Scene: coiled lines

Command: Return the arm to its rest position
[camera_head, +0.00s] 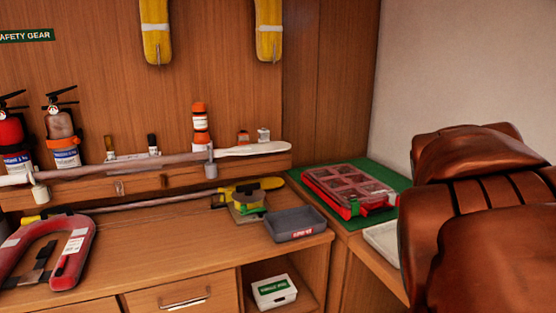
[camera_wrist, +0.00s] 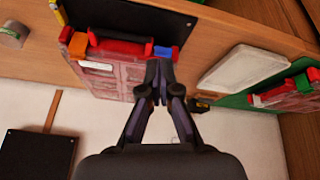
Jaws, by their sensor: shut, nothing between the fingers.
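My gripper (camera_wrist: 159,72) shows in the wrist view. Its two dark fingers are together at the tips, with nothing between them. Beyond the fingertips, to the left, is a red case with a clear lid (camera_wrist: 112,76). I cannot tell whether the fingers touch it. My gripper is not visible in the head view, so its place over the bench is unclear there.
In the head view, a red compartment case (camera_head: 349,188) lies on a green mat (camera_head: 312,172) at the right. A grey tray (camera_head: 296,224) and a red horseshoe-shaped item (camera_head: 76,256) lie on the bench. A white tray (camera_wrist: 240,68) is right of the fingers.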

